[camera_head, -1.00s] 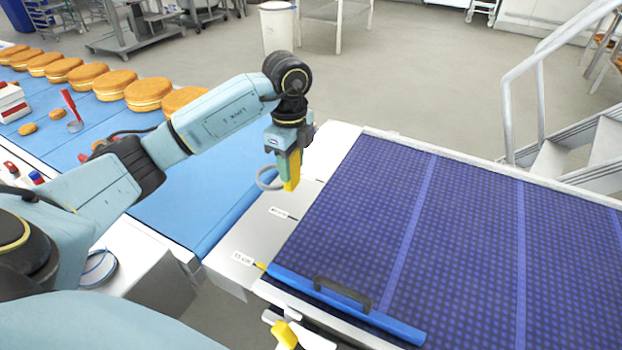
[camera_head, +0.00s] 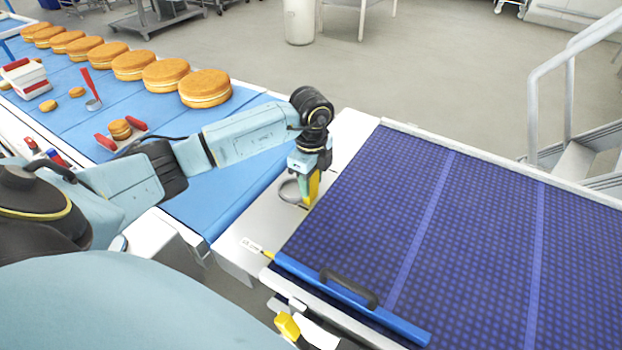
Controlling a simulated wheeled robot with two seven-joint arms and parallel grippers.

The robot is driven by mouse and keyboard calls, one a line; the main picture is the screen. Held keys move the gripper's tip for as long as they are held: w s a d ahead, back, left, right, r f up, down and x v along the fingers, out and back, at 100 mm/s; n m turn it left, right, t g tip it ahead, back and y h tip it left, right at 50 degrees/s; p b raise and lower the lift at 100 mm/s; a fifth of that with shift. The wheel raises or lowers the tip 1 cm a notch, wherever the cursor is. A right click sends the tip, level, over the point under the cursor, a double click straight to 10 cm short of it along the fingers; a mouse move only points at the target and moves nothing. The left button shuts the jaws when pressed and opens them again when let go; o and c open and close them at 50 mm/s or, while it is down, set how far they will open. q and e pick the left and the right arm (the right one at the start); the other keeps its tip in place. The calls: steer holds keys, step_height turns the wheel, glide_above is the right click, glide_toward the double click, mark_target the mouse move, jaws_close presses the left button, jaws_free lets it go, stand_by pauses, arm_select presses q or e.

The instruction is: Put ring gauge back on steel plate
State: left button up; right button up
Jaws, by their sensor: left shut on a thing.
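The ring gauge (camera_head: 290,191) is a grey metal ring at the fingers of my left gripper (camera_head: 309,190). The gripper points down and is shut on the ring's near-right side. The ring is low over the steel plate (camera_head: 238,228), the pale strip between the blue belt and the dark blue mesh belt. I cannot tell whether the ring touches the plate.
A blue bar with a black handle (camera_head: 349,288) lies along the mesh belt's (camera_head: 480,240) near edge. A small label (camera_head: 252,245) sits on the plate's near end. Filled rounds (camera_head: 205,88) line the blue belt's far side. A yellow piece (camera_head: 287,325) shows below.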

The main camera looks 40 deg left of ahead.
arm_select(q)
steer(key=shift+f, duration=0.1)
steer(key=o, duration=1)
step_height(320, 180, up, 12)
steer(key=shift+r, duration=0.2)
steer(key=shift+d, duration=0.1)
